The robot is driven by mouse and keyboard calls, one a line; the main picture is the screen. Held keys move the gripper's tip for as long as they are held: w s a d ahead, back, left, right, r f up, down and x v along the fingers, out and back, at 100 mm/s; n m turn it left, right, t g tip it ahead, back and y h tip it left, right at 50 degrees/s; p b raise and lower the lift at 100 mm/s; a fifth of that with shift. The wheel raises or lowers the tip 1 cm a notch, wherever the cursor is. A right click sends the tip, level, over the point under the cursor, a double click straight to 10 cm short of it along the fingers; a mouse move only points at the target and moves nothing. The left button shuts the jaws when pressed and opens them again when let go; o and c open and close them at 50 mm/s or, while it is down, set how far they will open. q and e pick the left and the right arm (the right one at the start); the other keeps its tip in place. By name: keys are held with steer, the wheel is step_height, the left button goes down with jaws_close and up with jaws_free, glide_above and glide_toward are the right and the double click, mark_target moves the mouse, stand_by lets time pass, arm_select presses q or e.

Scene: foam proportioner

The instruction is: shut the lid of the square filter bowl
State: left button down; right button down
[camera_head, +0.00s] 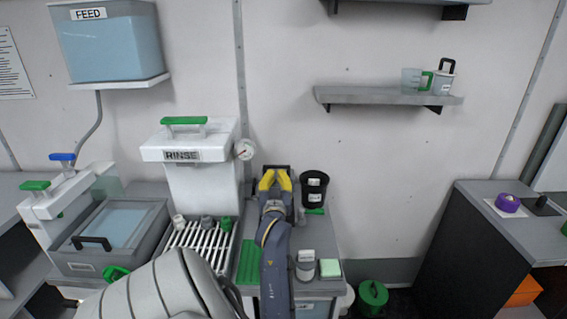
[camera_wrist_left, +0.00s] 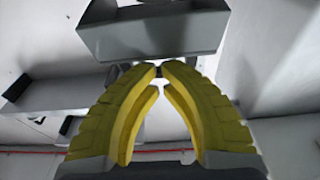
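My left gripper (camera_head: 276,172) reaches away over the back of the grey bench, its yellow fingers at a dark-edged piece (camera_head: 277,167) near the wall. That piece may be the square filter bowl or its lid, but the gripper and arm hide most of it. In the left wrist view the fingertips (camera_wrist_left: 159,70) nearly meet, with a small dark bit between them. A grey, flat-faced body (camera_wrist_left: 150,36) stands just beyond and above the tips. I cannot tell whether the fingers grip it, or the lid's angle. My right gripper is out of view.
A black cup (camera_head: 314,188) stands right of the gripper. The white RINSE tank (camera_head: 203,185) and slatted rack (camera_head: 190,246) are left. A grey canister (camera_head: 305,268) and green-topped sponge (camera_head: 330,268) stand near the front right. A wall shelf (camera_head: 360,96) hangs upper right.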

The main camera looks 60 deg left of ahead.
arm_select(q)
steer(key=shift+s+d+f, duration=0.25)
steer(key=shift+d+f, duration=0.1)
steer(key=shift+f, duration=0.4)
steer(key=shift+s+d+f, duration=0.2)
steer(key=shift+d+f, duration=0.15)
steer(key=shift+f, duration=0.4)
steer(key=shift+r, duration=0.1)
